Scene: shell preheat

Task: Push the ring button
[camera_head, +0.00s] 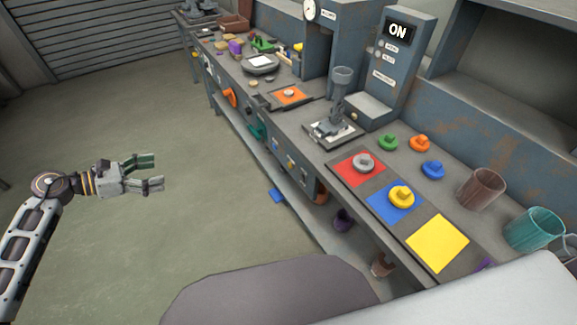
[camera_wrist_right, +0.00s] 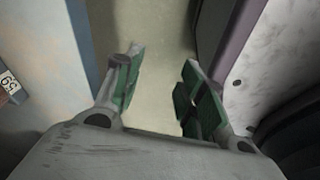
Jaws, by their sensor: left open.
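I cannot tell for sure which thing is the ring button. A grey ring-shaped piece (camera_head: 363,163) sits on a red square, and a yellow ring-shaped piece (camera_head: 402,197) sits on a blue square. Green (camera_head: 387,142), orange (camera_head: 420,143) and blue (camera_head: 433,170) knobbed pieces lie on the bench behind them. A grey panel (camera_head: 394,65) reads ON and has small labelled spots. My left gripper (camera_head: 156,173) is open and empty over the floor, well left of the bench. My right gripper (camera_wrist_right: 161,72) is open and empty in the wrist view; the head view does not show it.
The long bench (camera_head: 315,152) runs from far left to near right. A bare yellow square (camera_head: 438,243), a brown cup (camera_head: 481,188) and a teal cup (camera_head: 533,229) are at its near end. An orange square (camera_head: 279,97) lies farther back. The floor (camera_head: 120,110) left of the bench is clear.

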